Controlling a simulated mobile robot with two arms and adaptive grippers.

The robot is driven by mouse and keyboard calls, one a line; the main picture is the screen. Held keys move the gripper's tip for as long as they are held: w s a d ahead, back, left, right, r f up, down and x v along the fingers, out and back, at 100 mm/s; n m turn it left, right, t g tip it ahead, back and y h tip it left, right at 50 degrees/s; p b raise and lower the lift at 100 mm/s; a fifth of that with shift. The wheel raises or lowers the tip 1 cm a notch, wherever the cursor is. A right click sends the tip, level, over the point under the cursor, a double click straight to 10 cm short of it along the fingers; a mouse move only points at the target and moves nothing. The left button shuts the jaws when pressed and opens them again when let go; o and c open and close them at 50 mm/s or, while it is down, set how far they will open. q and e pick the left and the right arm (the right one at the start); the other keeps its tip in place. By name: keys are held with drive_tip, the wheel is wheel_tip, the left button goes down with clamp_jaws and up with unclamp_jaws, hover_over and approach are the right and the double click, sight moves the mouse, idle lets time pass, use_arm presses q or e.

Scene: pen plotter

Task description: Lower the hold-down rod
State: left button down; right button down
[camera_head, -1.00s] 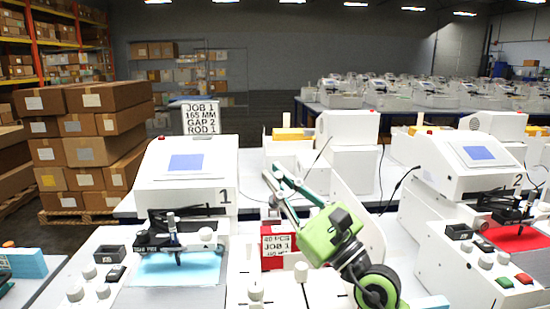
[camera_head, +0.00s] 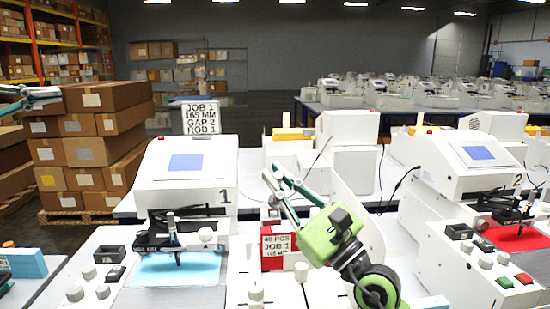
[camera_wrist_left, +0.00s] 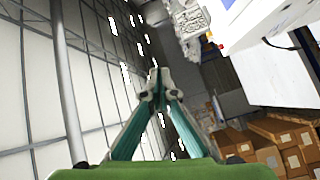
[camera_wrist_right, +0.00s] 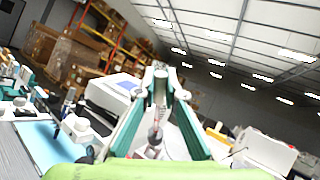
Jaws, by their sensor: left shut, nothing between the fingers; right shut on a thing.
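Plotter 1 (camera_head: 186,180) stands at the left of the middle. Its dark pen carriage (camera_head: 172,238) is over a light blue sheet (camera_head: 185,268), with a white knob (camera_head: 206,234) beside it. I cannot pick out the hold-down rod surely among these small parts. My left gripper (camera_head: 58,92) is shut and empty, raised at the left edge before the boxes; its fingertips (camera_wrist_left: 154,85) meet in the left wrist view. My right gripper (camera_head: 270,175) is raised right of plotter 1, shut on a small grey cylindrical thing (camera_wrist_right: 160,88), seen in the right wrist view.
A job sign (camera_head: 201,118) reads Job 1, 165 mm, gap 2, rod 1. A red box (camera_head: 270,262) with a Job 1 label stands near my right arm. Plotter 2 (camera_head: 462,163) stands at the right with a red sheet (camera_head: 522,238). Stacked cartons (camera_head: 93,152) fill the left.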

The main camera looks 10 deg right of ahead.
use_arm(q)
drive_tip(key=s+d+m+g+y, duration=0.2)
drive_tip(key=d+m+g, duration=0.35)
drive_tip(key=d, duration=2.35)
drive_tip(key=s+d+n+y, duration=0.2)
drive_tip(key=s+d+y, duration=0.7)
drive_tip(key=d, duration=0.5)
drive_tip(key=shift+g+y, duration=0.3)
drive_tip(key=shift+g, duration=0.05)
drive_tip(key=shift+w+d+f, duration=0.3)
drive_tip(key=shift+w+f, duration=0.25)
drive_tip(key=shift+f, duration=1.4)
drive_tip(key=shift+w+d+f, duration=0.25)
drive_tip(key=shift+w+f, duration=0.3)
drive_tip(key=shift+f, duration=1.45)
drive_tip(key=shift+w+d+f, duration=0.3)
drive_tip(key=shift+w+f, duration=0.25)
drive_tip(key=shift+f, duration=1.4)
